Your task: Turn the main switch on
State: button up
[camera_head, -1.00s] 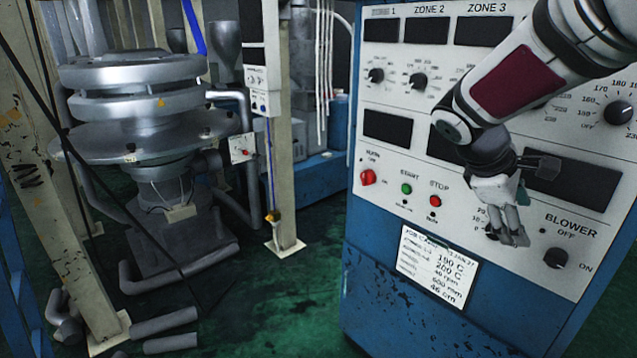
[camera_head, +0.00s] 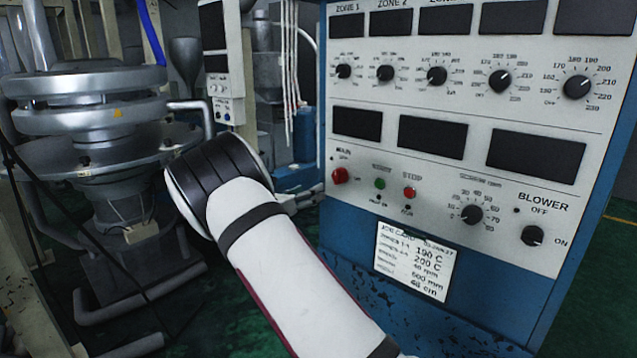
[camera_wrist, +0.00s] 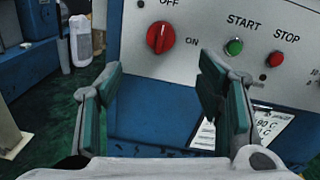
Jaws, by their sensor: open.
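The main switch is a red rotary knob (camera_head: 339,175) at the lower left of the white control panel (camera_head: 450,120), under the label MAIN. In the wrist view the red knob (camera_wrist: 161,37) is ahead of my gripper, above and between the fingers, with OFF above it and ON to its right. Its grip ridge looks near upright, toward OFF. My gripper (camera_wrist: 165,90) is open and empty, its green-padded fingers apart and not touching the knob. In the head view my arm shows in front of the cabinet; the gripper is hidden.
A green START button (camera_wrist: 234,47) and a red STOP button (camera_wrist: 275,59) sit right of the knob. A job card (camera_head: 415,262) hangs below. The BLOWER knob (camera_head: 532,235) is at the panel's right. A metal extruder tower (camera_head: 90,120) stands at left.

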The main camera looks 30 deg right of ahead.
aim_at(335, 177)
jog(key=b+x, duration=0.1)
jog(key=x, duration=1.2)
jog(key=shift+d, duration=0.3)
jog(key=c, duration=1.2)
